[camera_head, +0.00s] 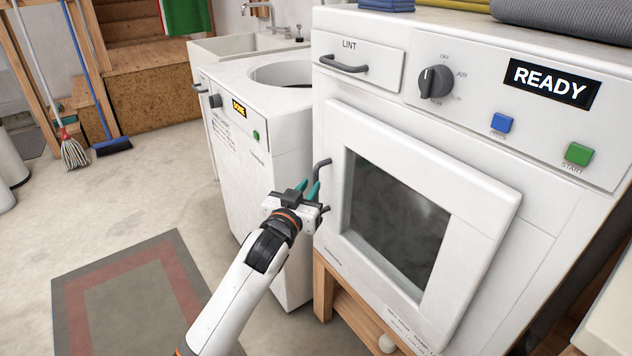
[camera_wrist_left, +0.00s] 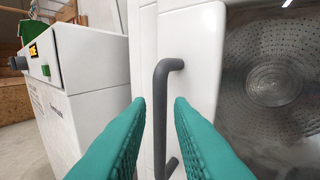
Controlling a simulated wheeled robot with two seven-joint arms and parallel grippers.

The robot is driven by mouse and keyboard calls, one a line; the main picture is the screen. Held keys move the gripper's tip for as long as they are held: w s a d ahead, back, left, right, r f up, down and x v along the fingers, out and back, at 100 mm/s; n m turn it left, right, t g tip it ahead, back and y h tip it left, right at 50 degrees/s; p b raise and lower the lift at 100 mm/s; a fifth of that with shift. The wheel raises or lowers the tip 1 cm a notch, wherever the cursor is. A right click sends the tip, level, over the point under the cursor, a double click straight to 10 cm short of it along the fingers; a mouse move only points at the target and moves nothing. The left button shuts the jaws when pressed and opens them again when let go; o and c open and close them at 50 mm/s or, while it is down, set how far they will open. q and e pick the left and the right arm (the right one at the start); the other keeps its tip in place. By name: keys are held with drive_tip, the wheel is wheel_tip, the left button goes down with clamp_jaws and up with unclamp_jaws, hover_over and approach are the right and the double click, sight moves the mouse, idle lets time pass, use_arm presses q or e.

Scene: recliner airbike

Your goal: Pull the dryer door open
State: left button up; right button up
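The dryer door (camera_head: 468,190) is a white framed panel with a dark window, and it looks shut. Its grey bar handle (camera_head: 321,164) stands upright on the door's left edge. My left gripper (camera_head: 309,190) is at the handle, with teal fingers. In the left wrist view the two fingers (camera_wrist_left: 160,108) are apart, and the handle (camera_wrist_left: 161,90) shows between and beyond their tips. I cannot tell whether the fingers reach around it; they are not closed on it. The drum shows through the window (camera_wrist_left: 275,80). My right gripper is not in view.
A white washer (camera_head: 245,150) stands left of the dryer, close to my left gripper. The dryer (camera_head: 560,220) rests on a wooden stand (camera_head: 322,285). A grey and red mat (camera_head: 130,290) lies on the open floor at left. Mops and a broom (camera_head: 112,146) lean farther back.

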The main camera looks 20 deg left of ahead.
sight(315, 180)
use_arm(q)
drive_tip(key=w, duration=0.5)
drive_tip(key=shift+d+b, duration=0.2)
drive_tip(key=shift+b, duration=0.1)
clamp_jaws()
